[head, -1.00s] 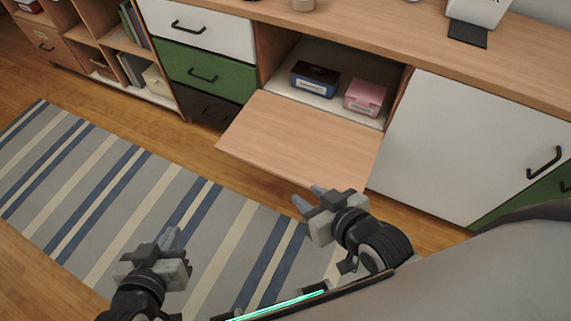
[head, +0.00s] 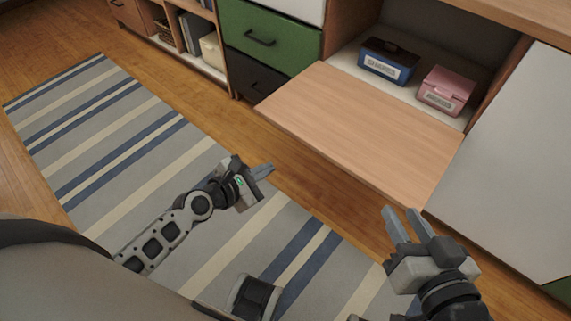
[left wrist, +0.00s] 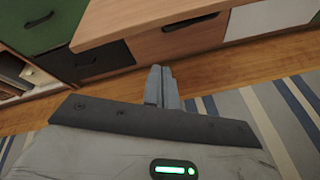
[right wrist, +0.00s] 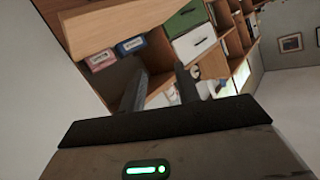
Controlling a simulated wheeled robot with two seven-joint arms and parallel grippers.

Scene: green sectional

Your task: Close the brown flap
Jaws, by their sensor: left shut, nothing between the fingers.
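The brown flap (head: 365,130) hangs folded down, roughly level, in front of its open compartment in the head view. The flap also shows at the upper left of the right wrist view (right wrist: 97,28). My left gripper (head: 268,171) is shut and empty, in front of the flap's left part and apart from it; its fingers show in the left wrist view (left wrist: 162,75). My right gripper (head: 402,212) is open and empty near the flap's front right corner, with a gap between its fingers (right wrist: 160,72).
A blue box (head: 388,63) and a pink box (head: 446,92) sit inside the compartment. Green (head: 268,38) and black drawers (head: 254,75) are left of the flap, a white door (head: 515,165) right. A striped rug (head: 130,130) covers the floor in front.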

